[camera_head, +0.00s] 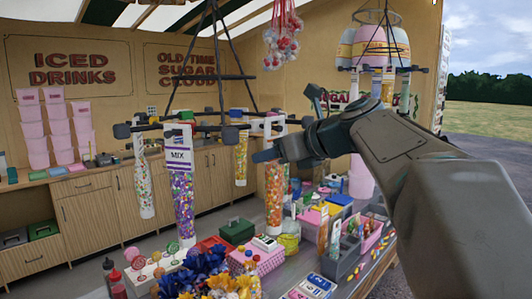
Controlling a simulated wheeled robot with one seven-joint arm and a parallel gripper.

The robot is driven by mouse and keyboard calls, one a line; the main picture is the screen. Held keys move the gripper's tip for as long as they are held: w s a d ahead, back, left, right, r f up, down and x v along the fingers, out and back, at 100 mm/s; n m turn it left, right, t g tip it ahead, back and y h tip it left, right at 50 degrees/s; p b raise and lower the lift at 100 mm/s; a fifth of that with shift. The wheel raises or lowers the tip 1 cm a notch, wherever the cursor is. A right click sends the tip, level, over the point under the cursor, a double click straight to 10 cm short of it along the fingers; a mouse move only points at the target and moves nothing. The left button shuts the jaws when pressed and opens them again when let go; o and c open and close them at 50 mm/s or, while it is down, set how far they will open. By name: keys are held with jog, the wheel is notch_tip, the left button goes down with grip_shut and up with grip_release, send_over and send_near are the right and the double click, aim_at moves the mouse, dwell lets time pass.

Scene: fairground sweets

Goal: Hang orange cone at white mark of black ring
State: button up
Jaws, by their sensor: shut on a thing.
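The orange cone (274,192), a long clear bag of orange sweets, hangs upright just below my gripper (268,154). My gripper reaches in from the right and is shut on the cone's upper part, hiding some of it. The black ring (152,125) hangs on dark rods from above, with dark blocks along it. A white patch (268,122) shows at the ring's right side, just above my gripper; I cannot tell whether it is the mark or the cone's top. I cannot tell whether the cone touches the ring.
A purple "MIX" cone (182,205), a pale multicoloured cone (143,185) and a yellow cone (240,160) hang from the ring. Another hanging rack (378,68) is at the back right. A counter crowded with sweets and boxes, including a grey crate (345,262), lies below.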

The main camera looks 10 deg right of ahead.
jog(key=shift+w+a+p, duration=0.5)
jog(key=shift+w+a, duration=0.1)
jog(key=shift+w, duration=0.2)
jog(key=shift+f, duration=0.35)
dwell(0.4)
jog(key=o, duration=1.4)
jog(key=shift+c, duration=0.2)
jog(key=p+v, duration=0.2)
jog(key=v, duration=0.8)
